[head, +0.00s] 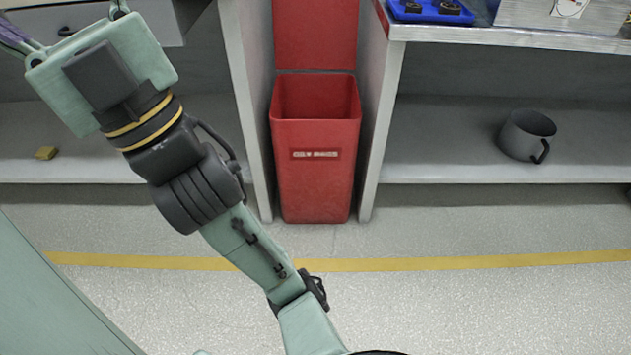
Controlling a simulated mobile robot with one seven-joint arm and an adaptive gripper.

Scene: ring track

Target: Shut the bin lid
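The red bin (316,190) stands upright on the floor in the gap between two shelf units, with a small label on its front. Its red lid (315,36) is raised behind the opening, and its upper edge is cut off by the top of the picture. The bin's mouth is open and its inside looks empty as far as I can see. My gripper (75,22) is at the upper left, well to the left of the bin and touching neither bin nor lid. Its fingertips run out of the picture or are unclear, so its opening is hidden.
A grey mug (527,136) lies on the right lower shelf (430,165). A small yellow block (46,153) is on the left lower shelf. A blue tray (431,12) sits on the right counter. Shelf side panels flank the bin closely. The floor before it is clear.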

